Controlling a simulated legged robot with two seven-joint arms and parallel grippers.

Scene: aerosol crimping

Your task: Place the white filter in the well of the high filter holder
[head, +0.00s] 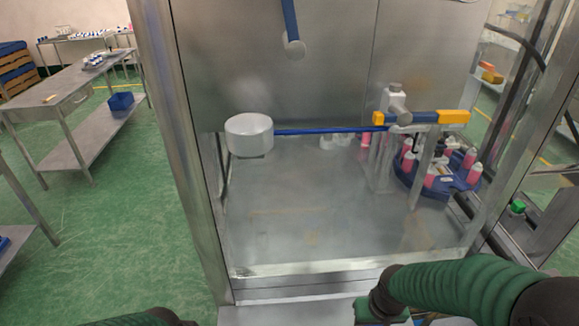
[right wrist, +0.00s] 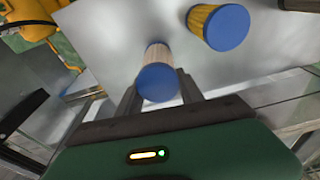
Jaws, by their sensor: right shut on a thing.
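My right gripper (right wrist: 158,86) is shut on the white filter (right wrist: 158,56) in the right wrist view. The filter has a pale pleated body and a blue end cap facing the camera, with one finger on each side. A second filter (right wrist: 218,28), with a yellow pleated body and a blue cap, is to its upper right, apart from it. In the head view my right arm reaches the bottom edge, and its fingers and the filter are out of frame. I cannot make out the high filter holder.
A steel-framed machine with a wide metal panel (head: 330,225) fills the middle of the head view. It carries a white cylinder (head: 249,138), a blue rod (head: 325,131) and a blue carousel (head: 440,184) with pink bottles. A steel bench (head: 95,75) stands at the left.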

